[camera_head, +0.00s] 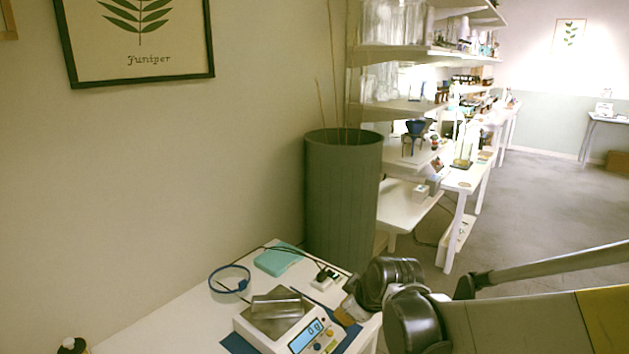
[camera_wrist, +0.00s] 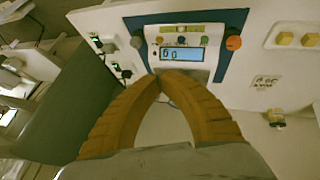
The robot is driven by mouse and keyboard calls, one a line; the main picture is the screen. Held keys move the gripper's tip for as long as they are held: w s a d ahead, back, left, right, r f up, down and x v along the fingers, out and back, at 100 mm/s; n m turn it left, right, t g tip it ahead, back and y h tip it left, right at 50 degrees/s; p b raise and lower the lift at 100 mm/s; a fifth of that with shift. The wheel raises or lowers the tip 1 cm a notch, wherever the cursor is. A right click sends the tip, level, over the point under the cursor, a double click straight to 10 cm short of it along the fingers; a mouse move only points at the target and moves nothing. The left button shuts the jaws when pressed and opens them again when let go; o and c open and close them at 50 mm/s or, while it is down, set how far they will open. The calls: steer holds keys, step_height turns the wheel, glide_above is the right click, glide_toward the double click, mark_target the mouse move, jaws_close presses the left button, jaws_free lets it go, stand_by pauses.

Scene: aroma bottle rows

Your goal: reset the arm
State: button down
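My gripper (camera_wrist: 160,76) shows in the wrist view with its two orange ribbed fingers arching inward and their tips meeting. Nothing shows between them. In the head view my arm comes in from the right, and the gripper end (camera_head: 348,308) is beside the right side of a white scale (camera_head: 262,338). How high it is above the table I cannot tell. The scale's lit blue display (camera_head: 307,336) reads 0 g. The display (camera_wrist: 182,54) also shows in the wrist view, just beyond the fingertips.
The scale stands on a blue mat (camera_head: 236,344) on a white table (camera_head: 170,310). A blue ring (camera_head: 229,279), a teal box (camera_head: 279,261) and a power strip (camera_head: 328,279) lie behind it. A tall green planter (camera_head: 343,195) and shelves (camera_head: 415,108) stand beyond. Open floor (camera_head: 545,205) lies at right.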

steer(key=s+d+r+m+h, duration=0.1)
steer(key=s+d+r+m, duration=0.1)
steer(key=s, duration=0.5)
steer(key=s+d+r+m+h, duration=0.1)
steer(key=s+d+r+m, duration=0.1)
steer(key=s+d+m, duration=0.3)
steer(key=s+d+r+m, duration=0.2)
steer(key=s+d+m, duration=0.2)
steer(key=s, duration=0.6)
steer(key=shift+s+d+r+t+h, duration=0.2)
steer(key=shift+d+t+h, duration=0.1)
steer(key=shift+d+h, duration=0.15)
steer(key=shift+w, duration=0.1)
stand_by(0.8)
